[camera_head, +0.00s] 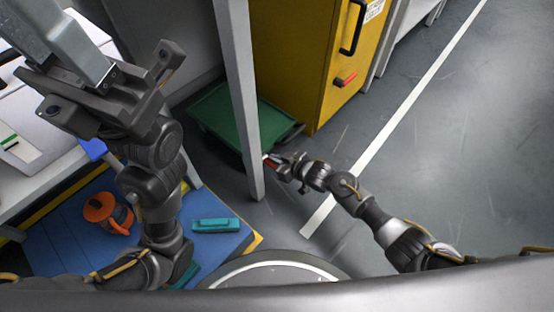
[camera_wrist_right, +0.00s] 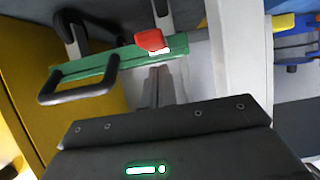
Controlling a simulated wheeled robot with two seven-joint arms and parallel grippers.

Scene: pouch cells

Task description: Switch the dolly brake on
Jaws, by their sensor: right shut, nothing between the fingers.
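The dolly is the low green platform (camera_head: 225,118) on the floor, partly hidden by a grey post. In the right wrist view its green edge (camera_wrist_right: 95,66) crosses above my fingers. A red brake lever (camera_wrist_right: 151,40) with a white patch below it sits at that edge. My right gripper (camera_head: 272,162) is shut and empty, low beside the post. In the right wrist view its fingertips (camera_wrist_right: 157,72) point at the dolly edge, just below the red lever; I cannot tell if they touch. My left gripper (camera_head: 100,85) is raised at the upper left, its finger opening unclear.
A grey post (camera_head: 240,95) stands close left of my right gripper. A blue mat (camera_head: 75,235) holds an orange-and-black item (camera_head: 107,212) and a teal box (camera_head: 216,225). Floor at right is clear.

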